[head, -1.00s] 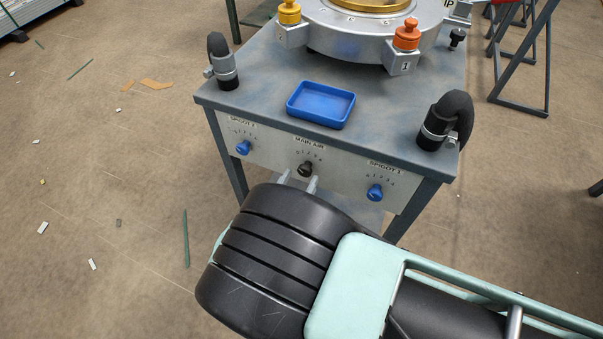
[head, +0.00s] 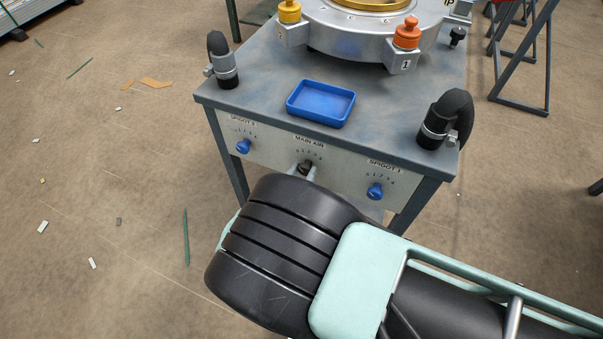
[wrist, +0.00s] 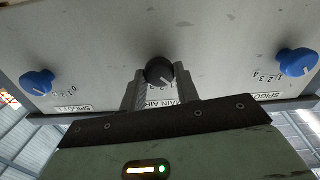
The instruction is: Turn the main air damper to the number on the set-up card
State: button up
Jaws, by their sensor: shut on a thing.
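The black main air knob (head: 305,166) is on the grey front panel (head: 345,172), under the MAIN AIR label. My gripper (head: 304,173) reaches it from the front and below, and its fingers are shut on the knob's sides. In the wrist view the knob (wrist: 159,72) sits between the two fingers. A white pointer mark shows on its face, toward the lower right in that view. The number it points at is too small and partly hidden to read. The set-up card is not seen in either view.
Blue spigot knobs sit left (head: 243,146) and right (head: 375,191) of the black knob. A blue tray (head: 321,104) lies on the table top, between two black hose elbows (head: 222,60) (head: 445,120). The round metal die (head: 345,35) stands behind. Floor on the left is mostly free.

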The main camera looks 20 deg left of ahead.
jog(key=m+b, duration=0.2)
jog(key=m, duration=0.2)
jog(key=shift+f+m, duration=0.15)
jog(key=shift+m, duration=0.15)
jog(key=shift+m+b, duration=1)
jog(key=shift+m, duration=0.9)
jog(key=o, duration=1)
jog(key=s, duration=1.1)
jog(key=s+a, duration=0.1)
jog(key=s, duration=0.5)
jog(key=shift+s+a, duration=0.1)
jog(key=shift+s, duration=0.15)
